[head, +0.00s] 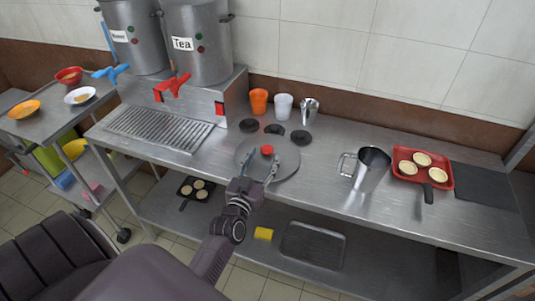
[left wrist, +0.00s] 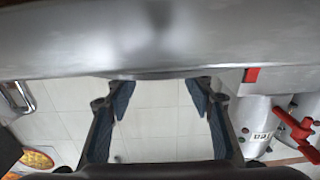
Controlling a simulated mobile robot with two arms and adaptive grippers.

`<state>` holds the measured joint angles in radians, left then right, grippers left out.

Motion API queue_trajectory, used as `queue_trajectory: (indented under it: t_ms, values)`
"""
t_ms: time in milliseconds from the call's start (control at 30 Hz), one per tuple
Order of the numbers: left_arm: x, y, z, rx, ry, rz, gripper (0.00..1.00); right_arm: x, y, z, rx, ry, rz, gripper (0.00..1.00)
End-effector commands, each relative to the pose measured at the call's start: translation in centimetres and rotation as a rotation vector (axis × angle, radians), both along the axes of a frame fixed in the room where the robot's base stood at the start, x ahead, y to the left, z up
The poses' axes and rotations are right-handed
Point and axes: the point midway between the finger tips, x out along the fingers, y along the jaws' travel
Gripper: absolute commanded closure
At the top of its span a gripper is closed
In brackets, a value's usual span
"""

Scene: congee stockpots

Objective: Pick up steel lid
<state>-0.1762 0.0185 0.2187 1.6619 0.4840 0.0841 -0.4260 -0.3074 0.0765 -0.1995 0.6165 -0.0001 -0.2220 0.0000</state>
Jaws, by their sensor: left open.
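The steel lid (head: 288,158) is a flat grey disc with a red knob (head: 267,150), lying on the steel counter in the head view. My left gripper (head: 261,166) is open over the near part of the lid, its fingertips spread just short of the knob. I cannot tell whether the fingers touch the lid. In the left wrist view the open fingers (left wrist: 160,88) have nothing visible between them but wall tiles. A broad grey metal surface fills the top there; I cannot tell if it is the lid. The knob does not show there. My right gripper is out of view.
Black discs (head: 275,129), an orange cup (head: 259,101) and a white cup (head: 283,106) stand behind the lid. A steel pitcher (head: 371,170) and red tray (head: 448,182) are to the right. The Tea pot (head: 205,60) stands back left.

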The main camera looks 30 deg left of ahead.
Motion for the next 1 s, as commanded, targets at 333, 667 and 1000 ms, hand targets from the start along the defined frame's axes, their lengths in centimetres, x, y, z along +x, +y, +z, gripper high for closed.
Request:
queue_trajectory:
  t_ms: [333,667,1000]
  values:
    - [4.1,1.4,-0.1,0.002,0.0,-0.001,0.51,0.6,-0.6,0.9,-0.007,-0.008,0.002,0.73]
    - [4.4,1.5,-0.3,0.001,0.0,0.0,0.56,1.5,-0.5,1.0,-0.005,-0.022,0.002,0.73]
    - [4.4,1.5,-0.2,0.001,0.0,0.0,0.93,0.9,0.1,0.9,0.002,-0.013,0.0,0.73]
